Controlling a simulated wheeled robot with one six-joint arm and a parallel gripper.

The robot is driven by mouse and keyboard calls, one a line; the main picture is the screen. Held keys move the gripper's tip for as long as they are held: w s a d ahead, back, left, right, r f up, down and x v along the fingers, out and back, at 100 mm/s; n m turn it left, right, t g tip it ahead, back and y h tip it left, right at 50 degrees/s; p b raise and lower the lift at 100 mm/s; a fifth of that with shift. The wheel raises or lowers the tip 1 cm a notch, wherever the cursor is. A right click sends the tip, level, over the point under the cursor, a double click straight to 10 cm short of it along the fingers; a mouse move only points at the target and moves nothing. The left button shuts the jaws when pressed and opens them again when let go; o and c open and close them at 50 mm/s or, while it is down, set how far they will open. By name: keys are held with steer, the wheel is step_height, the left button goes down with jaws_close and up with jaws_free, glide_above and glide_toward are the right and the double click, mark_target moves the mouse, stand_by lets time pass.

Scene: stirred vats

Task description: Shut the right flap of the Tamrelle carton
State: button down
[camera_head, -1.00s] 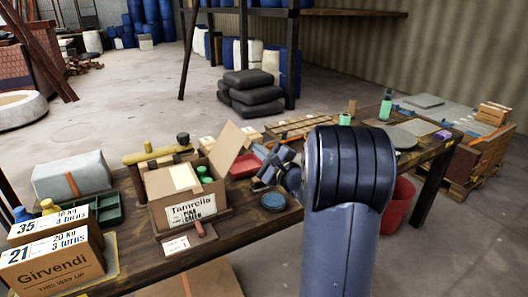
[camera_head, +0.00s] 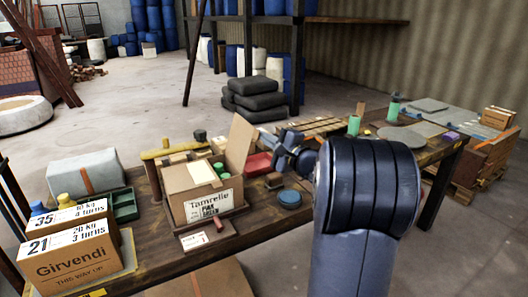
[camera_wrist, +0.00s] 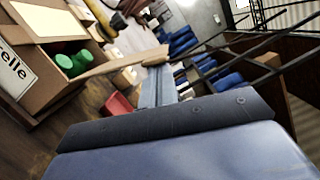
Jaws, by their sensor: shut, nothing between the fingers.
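The Tamrelle carton (camera_head: 185,207) stands on the bench left of my arm, its top open. In the wrist view, the carton (camera_wrist: 50,98) is at the left and the flap (camera_wrist: 122,63) reaches towards my fingers. A pale inner piece or other flap (camera_head: 200,172) and green lids (camera_head: 219,168) show at the opening. My gripper (camera_wrist: 160,72) is shut and empty, on the flap's outer side. In the head view it is just right of the flap; whether they touch I cannot tell.
Girvendi boxes (camera_head: 75,250) and a green tray (camera_head: 124,204) are at the left. A yellow-handled tool (camera_head: 160,153) is behind the carton.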

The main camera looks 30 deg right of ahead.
steer(key=a+n+g+b, duration=0.2)
steer(key=a+n+b, duration=0.7)
steer(key=a+b, duration=0.2)
steer(key=a+f+n+g+h+b, duration=0.1)
steer(key=a+f+n+h+b, duration=0.3)
steer(key=a+f+n+b, duration=0.2)
steer(key=shift+a+f+n, duration=1.4)
steer(key=shift+a+f, duration=0.15)
steer(key=shift+f, duration=0.55)
steer(key=shift+s+f, duration=0.1)
steer(key=s+r+p, duration=0.4)
steer(key=s+r, duration=0.2)
steer(key=s, duration=0.3)
steer(key=shift+s+r, duration=0.3)
steer(key=shift+s, duration=0.05)
